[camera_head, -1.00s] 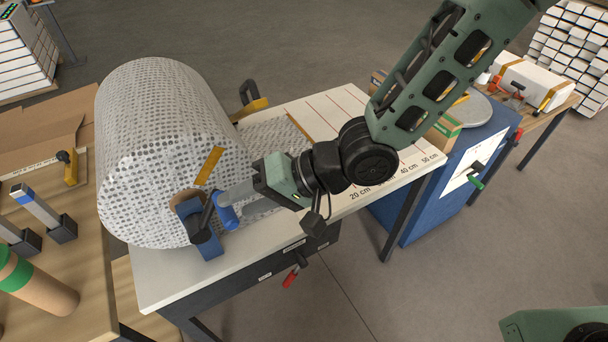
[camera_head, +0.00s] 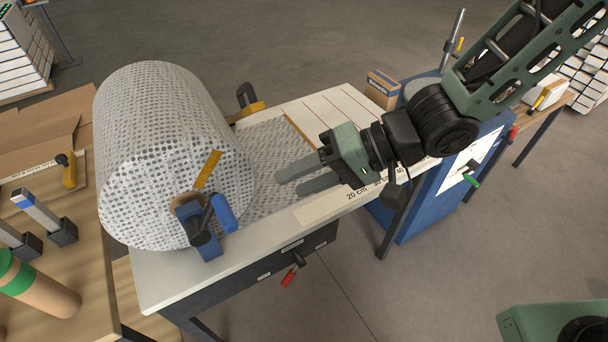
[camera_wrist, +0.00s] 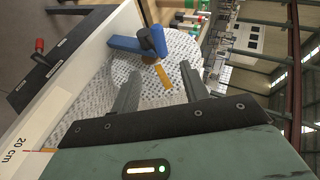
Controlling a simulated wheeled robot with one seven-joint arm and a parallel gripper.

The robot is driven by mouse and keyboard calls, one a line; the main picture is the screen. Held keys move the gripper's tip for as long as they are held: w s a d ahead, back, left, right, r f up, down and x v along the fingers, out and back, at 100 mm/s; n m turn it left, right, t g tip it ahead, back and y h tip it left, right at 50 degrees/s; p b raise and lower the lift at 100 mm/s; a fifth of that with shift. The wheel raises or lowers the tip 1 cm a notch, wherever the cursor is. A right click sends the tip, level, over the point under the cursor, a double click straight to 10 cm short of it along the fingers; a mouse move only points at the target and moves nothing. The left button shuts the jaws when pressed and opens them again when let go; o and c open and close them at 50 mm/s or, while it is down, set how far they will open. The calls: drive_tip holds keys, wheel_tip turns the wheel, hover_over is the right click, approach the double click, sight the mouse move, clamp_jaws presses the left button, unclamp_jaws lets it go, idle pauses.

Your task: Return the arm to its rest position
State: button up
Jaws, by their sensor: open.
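My gripper (camera_head: 298,177) is open and empty. It hangs over the white measuring table (camera_head: 180,276), right of the bubble-wrap roll (camera_head: 165,150), with its fingers pointing left. In the wrist view the two gripper fingers (camera_wrist: 158,92) stand apart, with the bubble-wrap roll (camera_wrist: 182,48) beyond them. The blue crank handle (camera_head: 224,213) on the roll's end stands apart from my gripper, and the blue bracket shows in the wrist view (camera_wrist: 125,44). My green arm reaches in from the upper right.
A blue cabinet (camera_head: 418,217) with a round plate on top and a small cardboard box (camera_head: 382,88) stand right of the table. A wooden bench (camera_head: 85,250) with clamps and a cardboard tube (camera_head: 40,285) lies left. Open floor (camera_head: 340,280) is in front.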

drive_tip(key=d+f+n+t+h+b, duration=0.2)
drive_tip(key=d+f+t+h+b, duration=0.25)
drive_tip(key=d+h, duration=0.5)
drive_tip(key=s+d+r+n+g+h+b, duration=0.2)
drive_tip(key=s+d, duration=0.3)
drive_tip(key=s, duration=0.5)
drive_tip(key=shift+s+d+g, duration=0.15)
drive_tip(key=shift+s+g, duration=0.05)
drive_tip(key=shift+g, duration=0.45)
idle(0.7)
